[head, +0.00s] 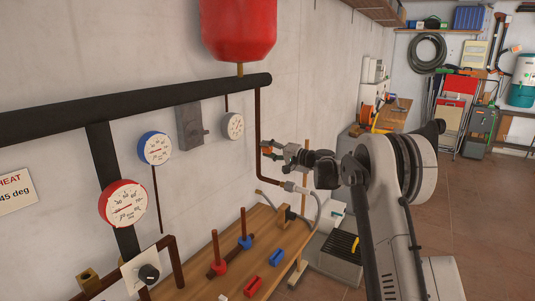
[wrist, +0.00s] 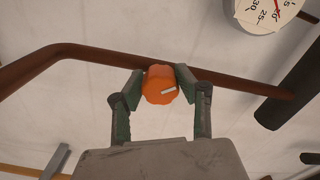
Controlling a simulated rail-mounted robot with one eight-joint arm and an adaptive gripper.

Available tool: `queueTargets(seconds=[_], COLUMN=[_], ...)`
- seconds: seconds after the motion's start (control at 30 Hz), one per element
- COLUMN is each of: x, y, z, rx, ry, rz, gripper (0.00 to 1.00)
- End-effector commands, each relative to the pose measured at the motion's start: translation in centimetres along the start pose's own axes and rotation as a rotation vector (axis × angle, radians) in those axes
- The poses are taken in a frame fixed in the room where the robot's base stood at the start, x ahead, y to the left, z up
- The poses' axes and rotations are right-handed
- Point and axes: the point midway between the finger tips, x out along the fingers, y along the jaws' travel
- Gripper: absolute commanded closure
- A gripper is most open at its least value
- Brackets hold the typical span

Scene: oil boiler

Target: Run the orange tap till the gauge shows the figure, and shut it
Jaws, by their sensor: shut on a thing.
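The orange tap (wrist: 161,86) is a ribbed round knob with a white mark on its face, tilted slightly from level in the wrist view. My gripper (wrist: 161,78) is shut on it, with one finger on each side. In the head view my gripper (head: 274,151) is at the brown pipe by the wall, and the tap is mostly hidden there. A small grey-rimmed gauge (head: 233,125) hangs left of my gripper. A white dial (wrist: 268,10) is cut off at the wrist view's top edge; 25 and 30 are readable, but its full reading is not.
A blue-rimmed gauge (head: 154,148) and a red-rimmed gauge (head: 123,204) are farther left. A cut-off sign (head: 14,191) reads "45 deg". A red tank (head: 239,28) hangs above. Floor at right is open.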

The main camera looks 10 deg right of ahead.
Motion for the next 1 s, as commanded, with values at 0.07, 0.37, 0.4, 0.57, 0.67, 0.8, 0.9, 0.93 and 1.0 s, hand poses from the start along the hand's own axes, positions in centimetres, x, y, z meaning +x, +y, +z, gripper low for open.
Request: queueTargets(seconds=[0.07,0.37,0.4,0.57,0.67,0.8,0.9,0.93,1.0], x=[-0.02,-0.03,-0.03,-0.02,-0.03,-0.03,-0.03,-0.03,-0.03], y=[0.26,0.15,0.13,0.08,0.06,0.03,0.01,0.0,-0.01], z=[0.09,0.06,0.05,0.01,0.0,-0.01,-0.02,-0.02,-0.03], rx=[0.066,0.337,0.37,0.485,0.542,0.603,0.631,0.638,0.65], ry=[0.0,0.0,0.0,0.0,0.0,0.0,0.0,0.0,0.0], rz=[0.0,0.0,0.0,0.0,0.0,0.0,0.0,0.0,0.0], gripper=[0.94,0.94,0.94,0.94,0.94,0.94,0.94,0.94,0.94])
